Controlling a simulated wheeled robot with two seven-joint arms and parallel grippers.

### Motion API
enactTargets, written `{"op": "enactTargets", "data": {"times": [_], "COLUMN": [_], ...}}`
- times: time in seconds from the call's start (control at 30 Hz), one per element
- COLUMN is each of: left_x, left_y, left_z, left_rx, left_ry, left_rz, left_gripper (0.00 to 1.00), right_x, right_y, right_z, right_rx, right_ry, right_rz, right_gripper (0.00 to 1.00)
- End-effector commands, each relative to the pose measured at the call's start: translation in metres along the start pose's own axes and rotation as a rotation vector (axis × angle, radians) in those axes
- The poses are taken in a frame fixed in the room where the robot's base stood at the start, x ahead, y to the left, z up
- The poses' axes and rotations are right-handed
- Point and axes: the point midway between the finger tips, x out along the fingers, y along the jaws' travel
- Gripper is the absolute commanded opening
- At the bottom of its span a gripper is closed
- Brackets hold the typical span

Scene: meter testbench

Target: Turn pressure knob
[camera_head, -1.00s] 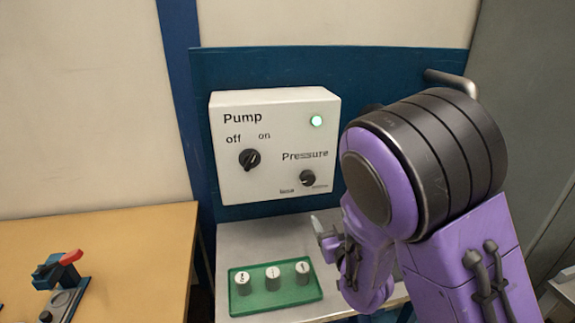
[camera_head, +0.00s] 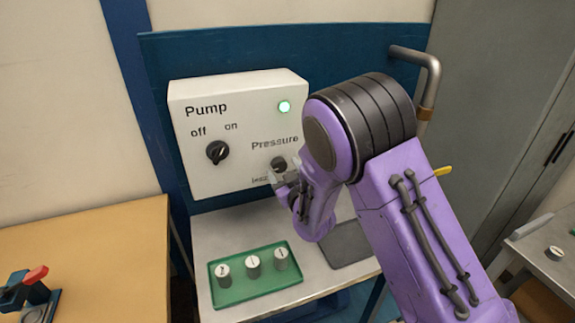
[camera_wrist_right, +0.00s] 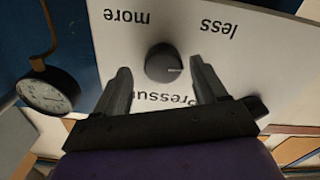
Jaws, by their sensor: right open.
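The black pressure knob (camera_head: 278,163) sits at the lower right of the white pump box (camera_head: 195,105), below the word "Pressure". In the right wrist view the knob (camera_wrist_right: 163,63) lies between and just beyond the two fingertips, near the words "more" and "less". My right gripper (camera_wrist_right: 158,78) is open, with one finger on each side of the knob's line and no clear contact. In the head view my right gripper (camera_head: 283,183) is close in front of the box and partly covers the lettering under the knob. My left gripper is not in view.
A black pump switch (camera_head: 217,152) is on the same box, left of the knob, and a green light (camera_head: 284,107) is lit. A green tray (camera_head: 285,291) with 3 white-topped cylinders stands below. A round gauge (camera_wrist_right: 47,91) shows at left in the wrist view.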

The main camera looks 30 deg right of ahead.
Motion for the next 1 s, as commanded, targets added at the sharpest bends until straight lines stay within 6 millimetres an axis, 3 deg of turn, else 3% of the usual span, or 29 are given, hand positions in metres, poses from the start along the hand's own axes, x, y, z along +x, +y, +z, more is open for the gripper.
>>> {"op": "enactTargets", "data": {"times": [0.27, 0.47, 0.5, 0.53, 0.57, 0.63, 1.0], "left_x": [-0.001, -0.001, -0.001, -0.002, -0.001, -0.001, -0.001], "left_y": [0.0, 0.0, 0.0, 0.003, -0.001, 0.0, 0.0], "left_z": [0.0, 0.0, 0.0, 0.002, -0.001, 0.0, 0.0], "left_rx": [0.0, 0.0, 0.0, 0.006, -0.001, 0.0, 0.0], "left_ry": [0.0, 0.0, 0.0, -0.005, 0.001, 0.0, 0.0], "left_rz": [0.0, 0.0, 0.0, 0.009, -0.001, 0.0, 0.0], "left_gripper": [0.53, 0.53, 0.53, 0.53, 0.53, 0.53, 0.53], "right_x": [0.005, 0.004, 0.004, 0.009, 0.007, 0.006, 0.004], "right_y": [-0.003, -0.002, -0.002, 0.019, 0.011, 0.006, 0.0], "right_z": [0.0, 0.0, 0.0, 0.008, 0.005, 0.003, -0.001], "right_rx": [0.0, 0.0, 0.0, 0.0, -0.001, 0.001, 0.014], "right_ry": [0.001, 0.0, 0.0, -0.003, -0.002, 0.0, 0.002], "right_rz": [-0.004, -0.003, -0.003, 0.003, 0.0, 0.002, 0.003], "right_gripper": [0.71, 0.15, 0.15, 0.15, 0.2, 0.15, 0.16]}}
